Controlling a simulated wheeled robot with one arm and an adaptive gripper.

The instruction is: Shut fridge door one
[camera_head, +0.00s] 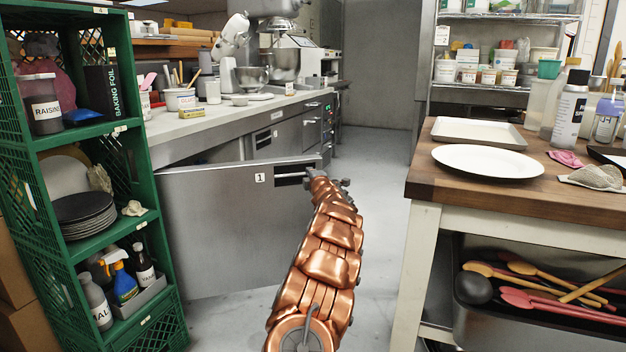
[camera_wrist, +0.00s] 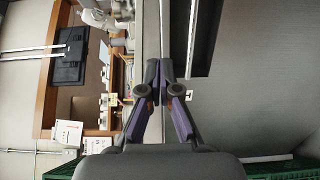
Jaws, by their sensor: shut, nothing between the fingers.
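Fridge door one (camera_head: 225,225) is a grey metal door with a white "1" label. It stands swung open from the counter's front, its free edge toward the right. A dark recessed handle (camera_head: 290,180) is near its top right corner. My copper arm reaches up to that corner, and my gripper (camera_head: 335,181) is beside the door's free end. In the wrist view my gripper (camera_wrist: 166,84) has its fingertips together, with the door (camera_wrist: 245,100) filling the right side close behind them. I cannot tell whether the fingers touch the door.
A green crate shelf (camera_head: 95,250) with plates and bottles stands at the left, close to the door. A wooden-topped table (camera_head: 480,195) with a white plate is at the right. The steel counter (camera_head: 200,125) runs behind the door. Grey floor (camera_head: 365,240) is clear between door and table.

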